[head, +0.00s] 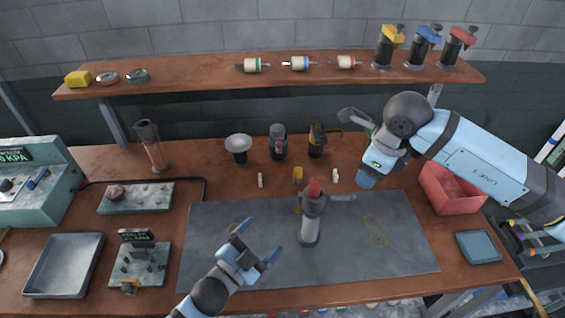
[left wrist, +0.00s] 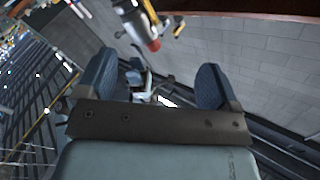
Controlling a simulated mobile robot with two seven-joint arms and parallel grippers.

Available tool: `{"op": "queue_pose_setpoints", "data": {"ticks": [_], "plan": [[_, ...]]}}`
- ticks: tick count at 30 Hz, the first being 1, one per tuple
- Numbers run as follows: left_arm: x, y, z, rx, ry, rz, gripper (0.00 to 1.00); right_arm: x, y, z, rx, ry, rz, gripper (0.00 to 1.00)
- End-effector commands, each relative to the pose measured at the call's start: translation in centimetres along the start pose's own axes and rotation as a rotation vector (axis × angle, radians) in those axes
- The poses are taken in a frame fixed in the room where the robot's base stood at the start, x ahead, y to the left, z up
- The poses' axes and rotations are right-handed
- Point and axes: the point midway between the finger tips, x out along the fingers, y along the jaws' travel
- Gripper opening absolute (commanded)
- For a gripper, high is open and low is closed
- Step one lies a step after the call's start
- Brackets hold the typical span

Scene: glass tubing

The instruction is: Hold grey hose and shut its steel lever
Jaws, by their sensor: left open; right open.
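The grey hose (head: 310,228) stands upright on the dark mat, with a red cap on top. Its steel lever (head: 342,197) sticks out to the right near the top. The hose and its red end also show at the top of the left wrist view (left wrist: 133,20), beyond the fingers. My left gripper (head: 259,241) is open and empty, to the left of the hose and apart from it. Its two fingers frame the left wrist view (left wrist: 153,80). My right gripper (head: 357,148) is open and empty, above and behind the lever, to its right.
The dark mat (head: 220,265) is mostly bare, with two yellow rings marked at right. Small parts and a funnel (head: 238,143) stand behind it. A red bin (head: 450,190) is at right, a metal tray (head: 62,265) at left. A shelf (head: 200,78) runs along the back.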

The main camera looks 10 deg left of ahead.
Motion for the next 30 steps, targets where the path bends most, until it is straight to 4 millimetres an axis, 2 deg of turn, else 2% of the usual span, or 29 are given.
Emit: {"op": "queue_pose_setpoints", "data": {"ticks": [1, 3, 9, 12, 15, 19, 23, 26, 30], "plan": [[1.9, -0.8, -2.4, 0.106, 0.108, 0.001, 0.86, 0.0, 0.0, 0.0, 0.000, 0.000, 0.000, 0.43], [3.8, -1.3, -5.4, 0.249, 0.251, 0.007, 0.86, 0.0, 0.0, 0.0, 0.000, 0.000, 0.000, 0.43], [6.9, -1.1, -13.1, 0.666, 0.652, 0.043, 0.86, 0.0, 0.0, 0.0, 0.000, -0.001, 0.001, 0.43], [7.6, -0.3, -15.7, 0.879, 0.845, 0.076, 0.86, 0.0, 0.0, 0.0, 0.000, -0.001, 0.001, 0.43], [7.9, 0.6, -17.3, 1.094, 1.030, 0.126, 0.86, 0.0, 0.0, 0.0, 0.000, -0.001, 0.001, 0.43], [8.2, 1.4, -17.9, 1.376, 1.254, 0.216, 0.86, 0.0, 0.0, 0.0, 0.000, -0.001, 0.001, 0.43], [8.6, 1.4, -16.7, 1.657, 1.453, 0.347, 0.86, 0.0, 0.0, 0.0, 0.000, -0.001, 0.001, 0.43], [9.2, 0.3, -15.1, 1.869, 1.583, 0.480, 0.86, 0.0, 0.0, 0.0, 0.000, -0.001, 0.001, 0.43], [10.3, -2.5, -12.3, 2.133, 1.710, 0.706, 0.86, 0.0, 0.0, 0.0, 0.000, -0.001, 0.001, 0.43]]}}
